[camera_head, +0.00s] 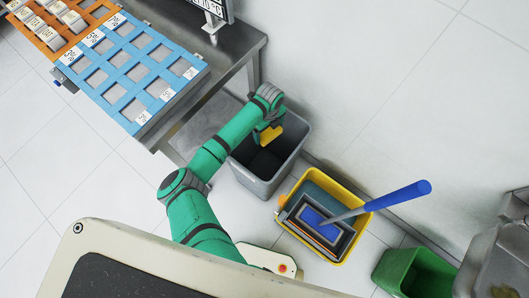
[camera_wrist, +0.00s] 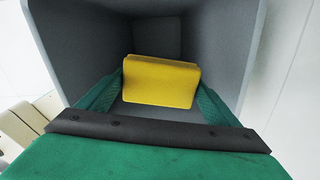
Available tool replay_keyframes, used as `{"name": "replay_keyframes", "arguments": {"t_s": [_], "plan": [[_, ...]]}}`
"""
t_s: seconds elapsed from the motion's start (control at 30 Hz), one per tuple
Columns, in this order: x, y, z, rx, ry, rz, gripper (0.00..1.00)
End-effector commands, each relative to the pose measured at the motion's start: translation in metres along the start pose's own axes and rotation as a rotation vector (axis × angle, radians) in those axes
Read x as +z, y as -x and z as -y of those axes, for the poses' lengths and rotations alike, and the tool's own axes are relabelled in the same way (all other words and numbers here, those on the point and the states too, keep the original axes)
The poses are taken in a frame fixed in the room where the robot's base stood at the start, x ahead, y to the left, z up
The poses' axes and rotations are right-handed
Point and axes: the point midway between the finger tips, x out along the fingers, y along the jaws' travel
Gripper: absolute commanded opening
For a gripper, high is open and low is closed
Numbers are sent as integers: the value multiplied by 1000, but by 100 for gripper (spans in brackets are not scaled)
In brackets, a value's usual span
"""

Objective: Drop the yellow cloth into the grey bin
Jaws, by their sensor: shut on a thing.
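The yellow cloth (camera_wrist: 160,82) is a folded block held between the two green fingers of my gripper (camera_wrist: 160,88). In the head view the cloth (camera_head: 269,135) shows beside my gripper (camera_head: 262,132), over the opening of the grey bin (camera_head: 262,186). In the wrist view the inner walls of the grey bin (camera_wrist: 225,45) surround the cloth, with the bin's floor beyond it. The bin stands upright on the floor. I cannot tell whether the cloth is above the rim or just inside it.
A yellow mop bucket (camera_head: 357,188) with a blue-handled mop (camera_head: 395,197) stands right of the bin. A green bin (camera_head: 408,270) is farther right. A steel table (camera_head: 232,60) with a blue tray (camera_head: 130,75) and an orange tray (camera_head: 75,22) lies left.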

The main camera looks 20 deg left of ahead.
Motion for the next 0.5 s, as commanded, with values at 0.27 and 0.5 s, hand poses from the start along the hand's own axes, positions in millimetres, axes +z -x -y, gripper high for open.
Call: {"name": "replay_keyframes", "arguments": {"t_s": [0.27,0.5], "plan": [[0,-1,0,0,0,0,90],[0,-1,0,0,0,0,100]]}}
